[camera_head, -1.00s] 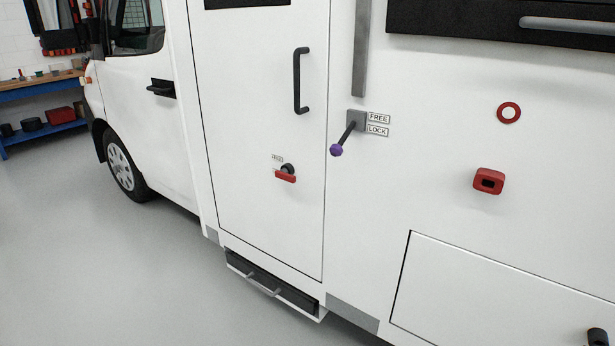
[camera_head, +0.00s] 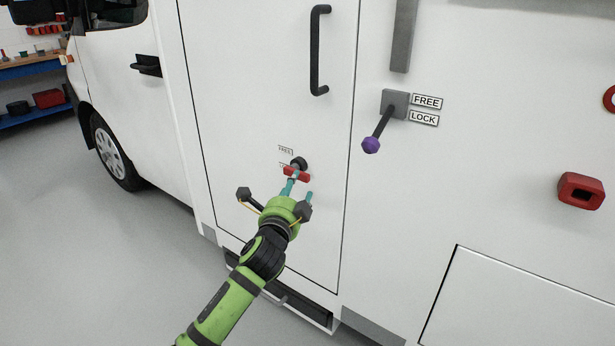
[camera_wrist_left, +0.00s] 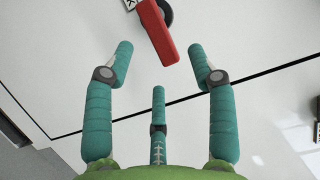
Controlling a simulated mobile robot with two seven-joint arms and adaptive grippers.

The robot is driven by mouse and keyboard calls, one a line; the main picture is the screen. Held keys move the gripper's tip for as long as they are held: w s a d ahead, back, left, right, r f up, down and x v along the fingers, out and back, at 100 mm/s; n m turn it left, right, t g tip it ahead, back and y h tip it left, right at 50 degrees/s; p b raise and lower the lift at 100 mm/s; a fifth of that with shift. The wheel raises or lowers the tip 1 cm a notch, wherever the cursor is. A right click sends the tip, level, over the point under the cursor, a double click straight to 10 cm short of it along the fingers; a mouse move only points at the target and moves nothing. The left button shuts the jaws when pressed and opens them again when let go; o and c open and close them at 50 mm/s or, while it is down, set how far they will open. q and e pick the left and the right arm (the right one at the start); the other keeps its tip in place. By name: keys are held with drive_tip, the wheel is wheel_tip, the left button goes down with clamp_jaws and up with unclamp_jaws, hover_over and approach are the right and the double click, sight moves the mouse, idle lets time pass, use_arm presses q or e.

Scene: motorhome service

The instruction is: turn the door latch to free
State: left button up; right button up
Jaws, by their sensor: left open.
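The door latch on the white door (camera_head: 265,95) has a red handle (camera_head: 296,174) on a black round hub (camera_head: 299,162). The handle lies roughly crosswise, tilted slightly down to the right. A FREE label (camera_head: 286,150) is at its upper left; a second label below is mostly hidden. My left gripper (camera_head: 298,192), green with teal fingers, is open just in front of and below the handle. In the left wrist view the red handle (camera_wrist_left: 158,32) lies beyond and between the two upper fingertips (camera_wrist_left: 160,55), with nothing held. My right gripper is not in view.
A separate lever with a purple knob (camera_head: 371,145) is right of the door, beside its own FREE (camera_head: 427,101) and LOCK (camera_head: 424,118) labels, pointing down. A black door handle (camera_head: 319,50) is above the latch. A step (camera_head: 310,305) is below the door.

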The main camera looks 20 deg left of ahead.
sight(300, 179)
use_arm(q)
drive_tip(key=shift+w, duration=2.95)
drive_tip(key=shift+a, duration=0.1)
clamp_jaws()
